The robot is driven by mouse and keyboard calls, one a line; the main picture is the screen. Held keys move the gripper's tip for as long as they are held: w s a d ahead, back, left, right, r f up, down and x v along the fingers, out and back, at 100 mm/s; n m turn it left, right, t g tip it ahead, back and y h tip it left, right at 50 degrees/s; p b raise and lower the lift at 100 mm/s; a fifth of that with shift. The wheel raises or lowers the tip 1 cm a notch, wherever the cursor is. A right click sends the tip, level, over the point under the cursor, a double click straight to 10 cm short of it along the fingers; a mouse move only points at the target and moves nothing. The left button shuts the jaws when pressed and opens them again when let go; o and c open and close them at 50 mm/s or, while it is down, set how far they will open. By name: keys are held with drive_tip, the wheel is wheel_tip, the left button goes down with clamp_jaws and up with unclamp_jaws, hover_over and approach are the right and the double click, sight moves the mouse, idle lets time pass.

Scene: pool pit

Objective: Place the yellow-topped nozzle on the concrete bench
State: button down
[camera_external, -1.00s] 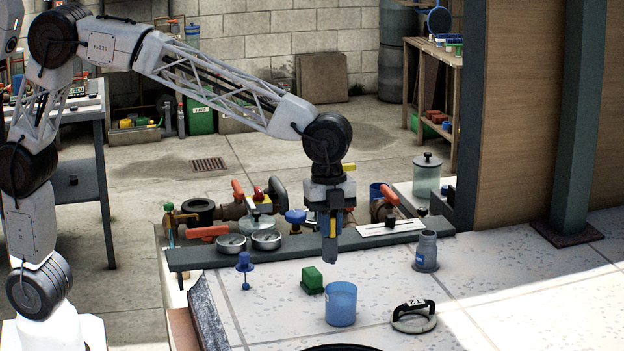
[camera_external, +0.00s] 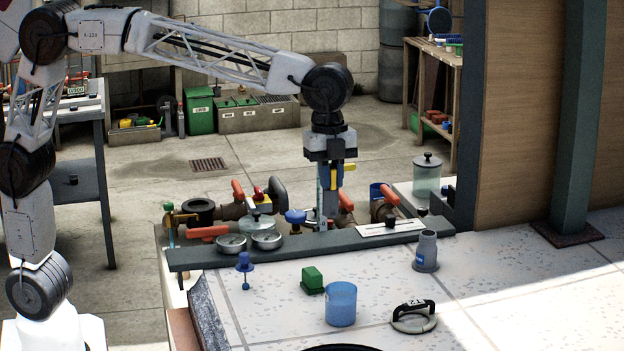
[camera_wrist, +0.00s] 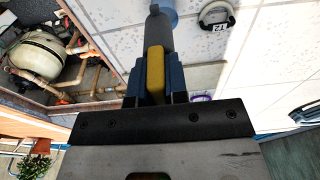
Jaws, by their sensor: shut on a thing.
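The yellow-topped nozzle (camera_external: 334,178) is held upright in my gripper (camera_external: 329,180), its grey body pointing down. My gripper is shut on it. In the wrist view its yellow top (camera_wrist: 154,68) sits between the blue fingers, with the grey body (camera_wrist: 158,32) beyond them. In the external view the nozzle is in front of the pipes and above or behind the long grey bench slab (camera_external: 290,252); its exact height over the slab is hard to tell. The lower end of the nozzle overlaps the slab's back edge in the picture.
On the tiles are a green block (camera_external: 312,281), a blue cup (camera_external: 341,304), a grey fitting (camera_external: 427,251) and a ring (camera_external: 414,318).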

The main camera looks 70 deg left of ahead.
drive_tip(key=w+a+n, duration=0.1)
drive_tip(key=w+a, duration=0.2)
drive_tip(key=a, duration=1.2)
drive_tip(key=w+a+n, duration=0.2)
drive_tip(key=w+a, duration=0.1)
drive_tip(key=a, duration=1.2)
drive_tip(key=w+a+n, duration=0.1)
drive_tip(key=w+a, duration=0.2)
drive_tip(key=a, duration=1.3)
wheel_tip(320, 180, down, 20)
drive_tip(key=shift+s+d+t, duration=0.2)
drive_tip(key=shift+t, duration=0.1)
wheel_tip(320, 180, down, 6)
drive_tip(key=shift+f, duration=0.1)
drive_tip(key=shift+f, duration=1.85)
drive_tip(key=shift+f, duration=0.15)
